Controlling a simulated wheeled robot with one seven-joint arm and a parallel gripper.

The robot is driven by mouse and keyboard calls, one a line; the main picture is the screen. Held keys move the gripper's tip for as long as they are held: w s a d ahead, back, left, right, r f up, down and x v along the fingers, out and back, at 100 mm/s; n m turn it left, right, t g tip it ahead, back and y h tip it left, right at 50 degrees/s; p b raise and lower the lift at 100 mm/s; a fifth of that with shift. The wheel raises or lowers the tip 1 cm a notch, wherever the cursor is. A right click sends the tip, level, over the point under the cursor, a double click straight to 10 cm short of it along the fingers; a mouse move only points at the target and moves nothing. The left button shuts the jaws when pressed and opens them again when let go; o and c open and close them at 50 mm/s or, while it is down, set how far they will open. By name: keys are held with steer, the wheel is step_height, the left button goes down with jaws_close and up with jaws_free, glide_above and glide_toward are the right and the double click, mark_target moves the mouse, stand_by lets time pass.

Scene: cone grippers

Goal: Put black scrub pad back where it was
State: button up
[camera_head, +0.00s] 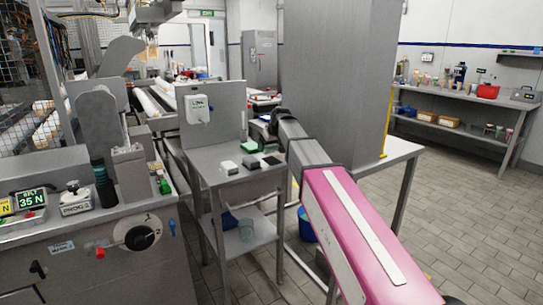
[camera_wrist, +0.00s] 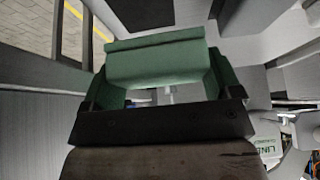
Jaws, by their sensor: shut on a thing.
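My gripper (camera_head: 272,117) is at the end of my outstretched arm, near the back right of the small grey table (camera_head: 205,160). In the wrist view my gripper (camera_wrist: 160,85) shows green parts on both sides and a green block-like part across the top. A dark bar with small holes crosses in front of them. A dark, rough slab (camera_wrist: 160,164) fills the bottom edge; it may be the black scrub pad, but I cannot be sure. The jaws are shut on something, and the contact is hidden. A flat black piece (camera_head: 271,160) lies on the table's right part.
A dispenser (camera_head: 197,109) hangs on the back panel. The table's front strip is clear.

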mark_target(271, 161)
steer(key=shift+w+d+f, duration=0.3)
steer(key=shift+d+f, duration=0.05)
steer(key=shift+d, duration=0.1)
steer(key=shift+f, duration=2)
steer(key=shift+f, duration=0.15)
steer(key=o, duration=0.7)
steer(key=shift+r, duration=0.2)
